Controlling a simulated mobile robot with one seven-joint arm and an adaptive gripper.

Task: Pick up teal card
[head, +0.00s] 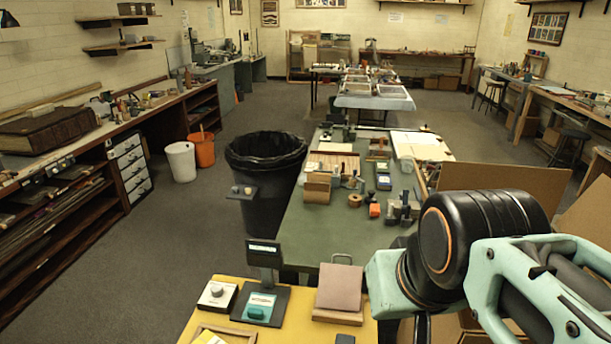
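A small teal card (259,306) lies on the dark base of a device with an upright display (264,254). The device stands on the yellow table (226,285) at the bottom of the head view. My arm comes in from the right, with its pale green and black links to the right of the card and well apart from it. I cannot make out my gripper's fingers; they are hidden behind the arm or below the picture edge.
A white box with a knob (217,294) stands left of the device. A pinkish panel on a wooden stand (339,289) stands right of it. A wooden frame (224,333) lies in front. Behind are a cluttered green table (300,233) and a black bin (266,175).

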